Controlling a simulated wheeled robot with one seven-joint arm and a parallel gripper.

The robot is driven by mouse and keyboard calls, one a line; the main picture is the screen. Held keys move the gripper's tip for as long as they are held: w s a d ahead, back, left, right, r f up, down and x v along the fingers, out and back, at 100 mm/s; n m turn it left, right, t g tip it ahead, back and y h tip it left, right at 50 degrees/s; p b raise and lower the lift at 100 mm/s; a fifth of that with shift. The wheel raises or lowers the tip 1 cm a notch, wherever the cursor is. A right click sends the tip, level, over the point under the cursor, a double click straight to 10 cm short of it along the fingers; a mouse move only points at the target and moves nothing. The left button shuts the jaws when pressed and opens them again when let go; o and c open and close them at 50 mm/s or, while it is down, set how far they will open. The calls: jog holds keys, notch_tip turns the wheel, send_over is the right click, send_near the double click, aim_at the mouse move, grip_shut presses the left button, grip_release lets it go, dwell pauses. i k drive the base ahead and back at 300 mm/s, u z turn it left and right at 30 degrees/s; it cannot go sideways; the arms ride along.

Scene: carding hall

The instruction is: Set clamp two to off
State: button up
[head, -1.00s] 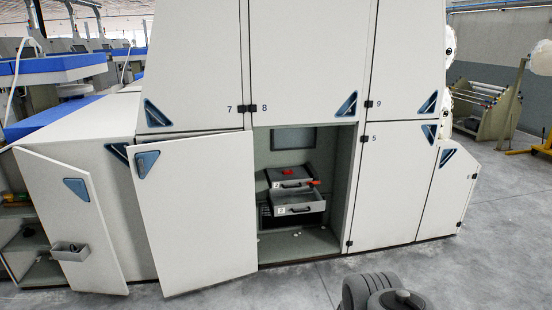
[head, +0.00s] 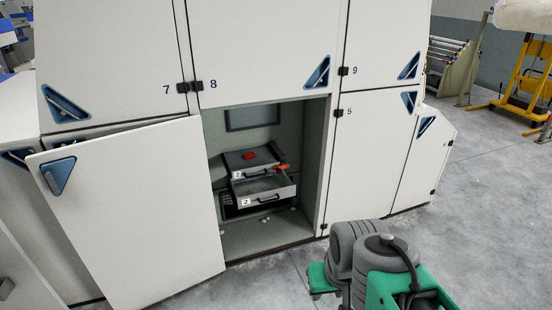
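Inside the open lower cabinet bay is a grey unit (head: 262,158) with a label "2" on its front, a red part (head: 249,156) on top and a dark handle. An orange-red lever-like piece (head: 281,168) sticks out at its right end. Just below is an open grey drawer (head: 285,192), also labelled "2", with a dark handle. I cannot tell which part is the clamp, or its setting. My gripper's fingers cannot be made out; grey rounded and green parts, seemingly of my arm, show at the lower right, apart from the cabinet.
A white door (head: 130,215) stands swung open left of the bay. Closed panels numbered 7, 8, 9 and 5 surround it. Small pale bits lie on the bay floor (head: 255,235). Grey concrete floor (head: 480,215) is clear at right; a yellow frame (head: 530,75) stands beyond.

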aim_at(278, 169)
jog(key=z, duration=0.6)
jog(key=i, duration=1.95)
jog(key=u, duration=2.75)
